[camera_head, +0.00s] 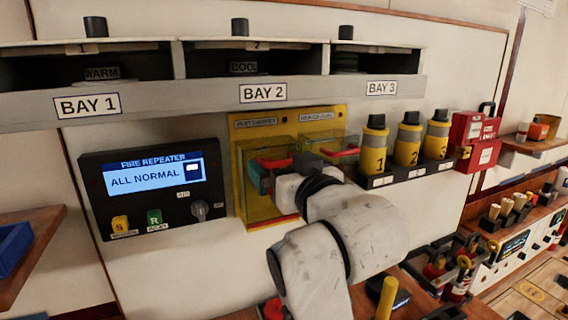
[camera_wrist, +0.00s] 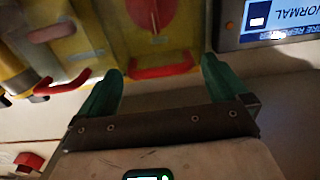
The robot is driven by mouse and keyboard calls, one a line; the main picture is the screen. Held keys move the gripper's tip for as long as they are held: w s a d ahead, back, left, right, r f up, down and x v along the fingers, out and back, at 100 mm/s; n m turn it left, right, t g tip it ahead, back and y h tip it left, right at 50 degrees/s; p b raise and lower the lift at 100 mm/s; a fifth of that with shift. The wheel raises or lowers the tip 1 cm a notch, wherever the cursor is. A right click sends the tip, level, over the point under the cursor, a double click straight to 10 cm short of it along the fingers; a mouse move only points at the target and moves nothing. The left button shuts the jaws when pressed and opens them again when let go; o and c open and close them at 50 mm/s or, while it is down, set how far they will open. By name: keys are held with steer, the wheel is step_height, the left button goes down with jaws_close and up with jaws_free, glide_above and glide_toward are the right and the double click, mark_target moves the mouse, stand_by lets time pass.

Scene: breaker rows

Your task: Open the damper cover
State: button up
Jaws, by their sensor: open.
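The yellow damper panel (camera_head: 240,200) is on the wall under BAY 2. It carries two clear yellowish covers side by side, each with a red handle. The left one, under a label that seems to read damper, is the damper cover (camera_head: 255,149); it looks shut. Its red handle (camera_head: 275,163) is partly behind my gripper (camera_head: 262,178). In the wrist view, which is turned over, this handle (camera_wrist: 163,70) lies between the green fingertips of my gripper (camera_wrist: 162,76). The fingers are open and apart from the handle's ends; contact cannot be told.
The second cover's red handle (camera_wrist: 62,84) is close beside one finger; it also shows in the head view (camera_head: 340,152). The fire repeater (camera_head: 155,190) is left of the panel. Yellow canisters (camera_head: 374,150) stand right of it. The bay shelf (camera_head: 210,103) overhangs above.

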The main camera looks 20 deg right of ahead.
steer(key=shift+w, duration=0.2)
steer(key=c, duration=1.3)
steer(key=shift+f, duration=0.15)
